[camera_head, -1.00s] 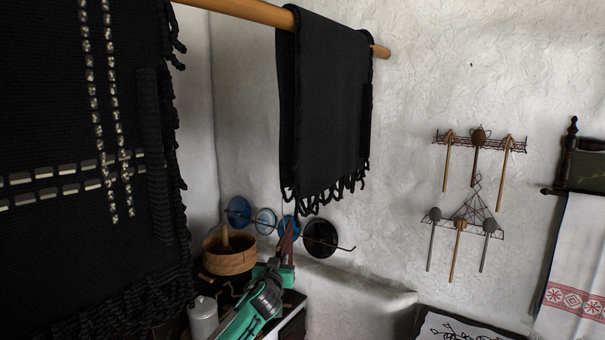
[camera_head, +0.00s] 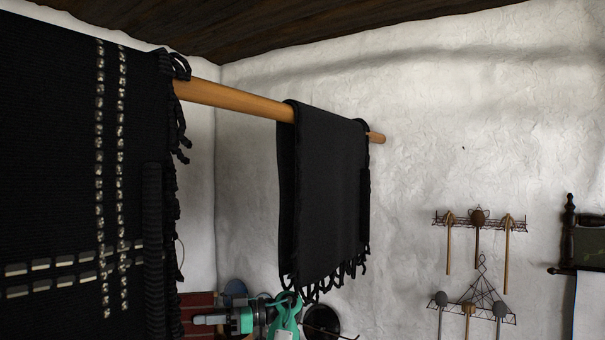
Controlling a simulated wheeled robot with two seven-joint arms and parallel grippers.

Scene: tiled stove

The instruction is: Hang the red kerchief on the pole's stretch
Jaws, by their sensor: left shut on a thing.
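The wooden pole (camera_head: 235,98) runs from the large black shawl at left to its free end at right. A bare stretch lies between that shawl and a second black cloth. My left gripper (camera_head: 198,320) is low in the view, below this bare stretch, with its fingers pointing left. It is shut on the red kerchief (camera_head: 196,301), which shows as a dark red patch at the fingers. The kerchief's lower part is cut off by the picture's bottom edge, and its left side meets the shawl's edge. My right gripper is not in view.
The large fringed black shawl (camera_head: 50,150) fills the left side. The second black cloth (camera_head: 330,190) hangs over the pole right of the bare stretch. A wire rack with spoons (camera_head: 478,222) is on the white wall at right.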

